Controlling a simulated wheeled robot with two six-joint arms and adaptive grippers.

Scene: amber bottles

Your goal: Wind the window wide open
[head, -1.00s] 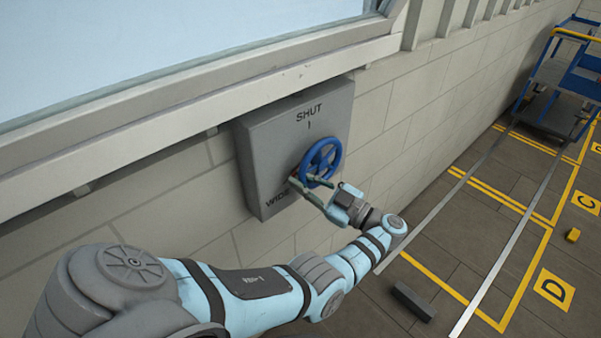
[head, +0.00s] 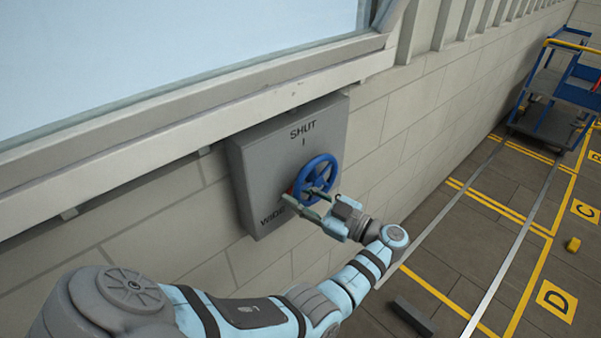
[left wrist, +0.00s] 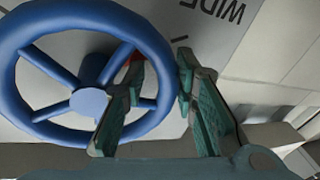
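A blue handwheel (head: 318,168) sits on a grey wall box (head: 253,160) lettered SHUT at the top and WIDE low on the left. A small red part shows behind the wheel on its WIDE side, by a finger in the left wrist view. My left gripper (head: 299,195) is at the wheel's lower side. In the left wrist view, its open fingers (left wrist: 160,70) stand either side of the wheel's rim (left wrist: 22,48), one inside and one outside; any contact is unclear. The window (head: 180,65) is above the box; how far it stands open is unclear. My right gripper is out of view.
The window sill (head: 185,125) runs close above the box. A blue trolley (head: 545,120) stands at the far right. A dark block (head: 413,317) and a small yellow block (head: 573,244) lie on the marked floor. The floor between wall and rails is clear.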

